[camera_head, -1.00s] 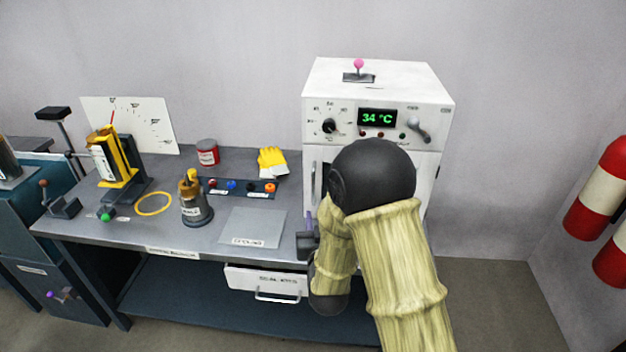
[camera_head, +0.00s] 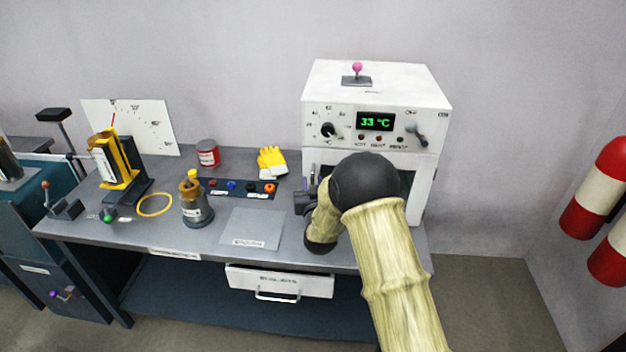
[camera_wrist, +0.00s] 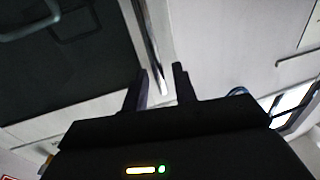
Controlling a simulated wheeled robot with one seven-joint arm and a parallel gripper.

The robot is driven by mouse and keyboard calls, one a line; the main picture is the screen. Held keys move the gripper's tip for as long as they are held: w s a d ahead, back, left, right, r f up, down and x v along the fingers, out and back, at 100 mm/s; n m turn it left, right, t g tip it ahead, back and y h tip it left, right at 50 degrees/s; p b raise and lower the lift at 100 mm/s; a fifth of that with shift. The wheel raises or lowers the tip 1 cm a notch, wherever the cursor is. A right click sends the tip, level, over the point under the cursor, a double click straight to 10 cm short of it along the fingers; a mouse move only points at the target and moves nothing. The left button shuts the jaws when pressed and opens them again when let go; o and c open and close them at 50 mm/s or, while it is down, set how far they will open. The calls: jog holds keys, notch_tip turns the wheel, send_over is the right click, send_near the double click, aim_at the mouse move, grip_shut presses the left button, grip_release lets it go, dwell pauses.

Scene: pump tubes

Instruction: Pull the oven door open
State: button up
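The white oven (camera_head: 375,85) stands on the right end of the bench, its display reading 33 °C. Its front door is largely hidden behind my arm; a dark area (camera_head: 408,182) shows on the front just right of my arm. Part of the upright handle (camera_head: 312,174) shows at the door's left side. My gripper (camera_head: 303,203) is at that left side, low by the handle. In the wrist view a shiny bar (camera_wrist: 151,50), apparently the handle, runs down between the two fingers (camera_wrist: 161,82). The fingers are apart, with a visible gap beside the bar.
A drawer (camera_head: 280,281) is below. Red cylinders (camera_head: 598,185) hang at the right.

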jog(key=shift+w+a, duration=0.1)
jog(key=shift+w, duration=0.55)
grip_shut()
jog(key=shift+s+f, duration=0.1)
jog(key=shift+s, duration=0.05)
